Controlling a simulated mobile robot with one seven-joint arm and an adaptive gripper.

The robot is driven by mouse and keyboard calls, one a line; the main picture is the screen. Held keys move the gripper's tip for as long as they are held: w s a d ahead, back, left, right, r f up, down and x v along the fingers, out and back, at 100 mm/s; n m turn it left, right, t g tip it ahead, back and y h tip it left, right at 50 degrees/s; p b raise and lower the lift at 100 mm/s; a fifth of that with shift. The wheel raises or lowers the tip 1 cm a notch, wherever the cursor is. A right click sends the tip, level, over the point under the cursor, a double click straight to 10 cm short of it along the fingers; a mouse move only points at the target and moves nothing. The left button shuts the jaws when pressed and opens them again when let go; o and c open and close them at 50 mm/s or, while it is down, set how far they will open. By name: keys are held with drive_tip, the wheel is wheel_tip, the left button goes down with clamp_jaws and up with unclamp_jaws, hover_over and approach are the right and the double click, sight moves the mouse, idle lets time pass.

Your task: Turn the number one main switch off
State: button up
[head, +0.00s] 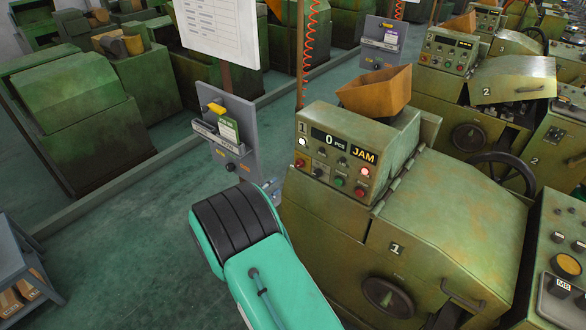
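The number one machine (450,215) is a green, worn machine with a "1" on its front cover and on its control panel (336,160). Its display (340,142) reads "0 PCS" and "JAM". A white lamp (303,142) and a red lamp (365,172) look lit on the panel. Small dark knobs and coloured buttons sit around them; a black knob (317,172) is at the lower left. I cannot tell which control is the main switch. My teal arm shows in front of the machine's left side, but my gripper is not in view.
A grey board (228,130) with a yellow item, green card and small knobs stands left of the machine. An orange bin (376,90) sits on top. The number two machine (510,85) is behind right. A control box (560,260) stands lower right. Green floor is open at left.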

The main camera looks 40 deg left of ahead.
sight(296, 165)
drive_tip(key=shift+w, duration=0.1)
drive_tip(key=w, duration=1.3)
drive_tip(key=shift+w, duration=0.35)
clamp_jaws()
